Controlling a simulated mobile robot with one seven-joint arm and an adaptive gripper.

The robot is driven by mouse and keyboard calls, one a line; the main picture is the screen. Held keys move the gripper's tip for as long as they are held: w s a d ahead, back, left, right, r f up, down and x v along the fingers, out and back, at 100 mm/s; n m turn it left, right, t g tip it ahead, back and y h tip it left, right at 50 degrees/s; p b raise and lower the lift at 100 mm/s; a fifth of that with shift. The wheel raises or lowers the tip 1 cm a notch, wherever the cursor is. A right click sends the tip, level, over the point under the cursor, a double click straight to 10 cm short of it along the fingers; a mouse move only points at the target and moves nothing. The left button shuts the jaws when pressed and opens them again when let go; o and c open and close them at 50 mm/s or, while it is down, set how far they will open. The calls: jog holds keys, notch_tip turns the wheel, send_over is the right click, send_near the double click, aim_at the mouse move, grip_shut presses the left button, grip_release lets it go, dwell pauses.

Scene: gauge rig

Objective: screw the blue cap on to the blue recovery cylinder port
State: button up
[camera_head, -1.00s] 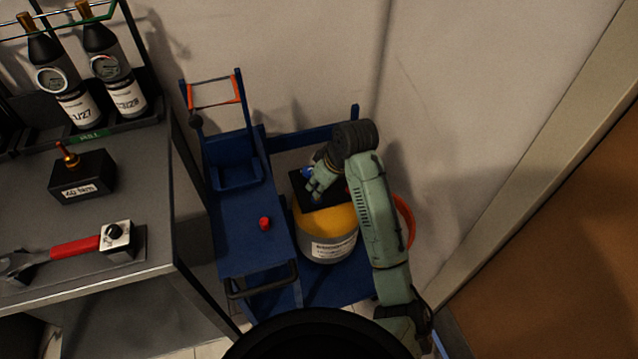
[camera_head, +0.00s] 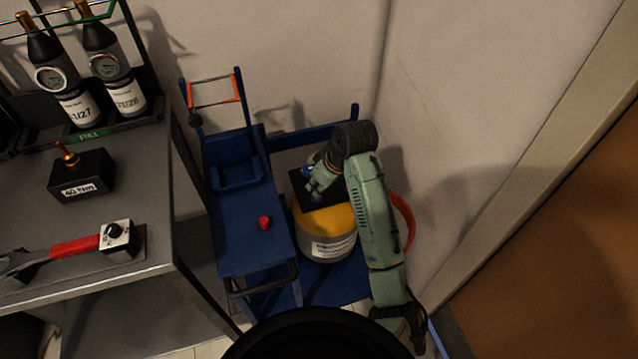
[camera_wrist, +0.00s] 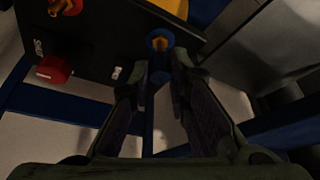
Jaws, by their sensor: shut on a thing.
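The yellow-topped grey recovery cylinder (camera_head: 327,222) stands on the blue cart with a black block (camera_head: 326,196) on top. My gripper (camera_head: 312,186) is down at this block, and its fingers hide part of it. In the wrist view a round blue part with a brass-coloured middle, which I take for the blue cap at the blue port (camera_wrist: 160,41), sits at the block's edge. My gripper (camera_wrist: 160,70) has its fingertips on either side of it, shut on it. I cannot tell how far the cap is seated; the threads are hidden.
A red cap (camera_head: 265,223) lies on the blue cart (camera_head: 240,245). The wrist view shows a red knob-like part (camera_wrist: 54,70) on the block. A grey bench (camera_head: 150,245) with a red-handled wrench (camera_head: 75,247) is at left. A wall is close behind.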

jog(key=shift+f+b, duration=0.7)
jog(key=shift+f, duration=0.3)
jog(key=shift+f, duration=0.15)
dwell(0.9)
jog(key=m+p, duration=0.1)
jog(key=m, duration=0.1)
jog(key=shift+s+a+m+t+h, duration=0.1)
jog(key=shift+m+t+h, duration=0.3)
jog(key=shift+m+h+p, duration=0.3)
jog(key=shift+m+p, duration=0.25)
jog(key=shift+m, duration=0.65)
jog(key=shift+d, duration=0.2)
jog(key=shift+t+h+p, duration=0.3)
jog(key=shift+p, duration=0.05)
